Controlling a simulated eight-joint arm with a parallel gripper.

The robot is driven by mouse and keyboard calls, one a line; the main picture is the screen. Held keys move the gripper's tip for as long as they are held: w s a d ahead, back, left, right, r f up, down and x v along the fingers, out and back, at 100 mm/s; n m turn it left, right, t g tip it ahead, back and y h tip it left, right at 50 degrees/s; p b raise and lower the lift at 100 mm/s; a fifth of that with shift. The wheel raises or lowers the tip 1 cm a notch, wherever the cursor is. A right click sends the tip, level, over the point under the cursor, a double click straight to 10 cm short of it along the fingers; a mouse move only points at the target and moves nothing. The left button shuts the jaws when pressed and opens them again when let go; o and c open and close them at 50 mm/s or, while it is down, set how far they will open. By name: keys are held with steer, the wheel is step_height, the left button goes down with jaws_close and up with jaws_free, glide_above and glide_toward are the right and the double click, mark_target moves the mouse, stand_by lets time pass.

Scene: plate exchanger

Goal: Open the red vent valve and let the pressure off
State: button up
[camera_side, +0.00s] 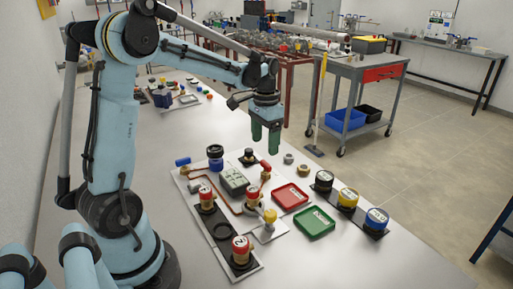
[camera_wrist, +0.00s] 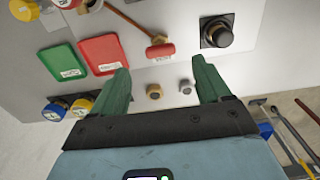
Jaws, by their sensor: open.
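The red vent valve handle (camera_side: 265,165) is a short red cylinder at the back right of the plate exchanger board, by the end of a copper pipe. In the wrist view the red handle (camera_wrist: 160,50) lies crosswise, just beyond the fingertips and between their lines. My gripper (camera_side: 265,148) has green fingers pointing down and hangs above the table, over the back of the board. In the wrist view my gripper (camera_wrist: 161,66) is open wide with nothing between its fingers. The grey-green block of the exchanger (camera_side: 233,181) stands mid-board.
A black knob on a square base (camera_wrist: 216,33) stands close right of the red handle in the wrist view. Two nuts (camera_wrist: 154,91) (camera_wrist: 186,86) lie on the table. Red (camera_side: 291,196) and green (camera_side: 315,222) trays and several labelled caps (camera_side: 347,199) are nearby. A blue handle (camera_side: 183,161) is at the left.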

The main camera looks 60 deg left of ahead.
mark_target(265, 163)
step_height(265, 163, down, 7)
steer(key=shift+r, duration=0.1)
stand_by(0.4)
steer(key=c, duration=1)
steer(key=shift+c, duration=0.2)
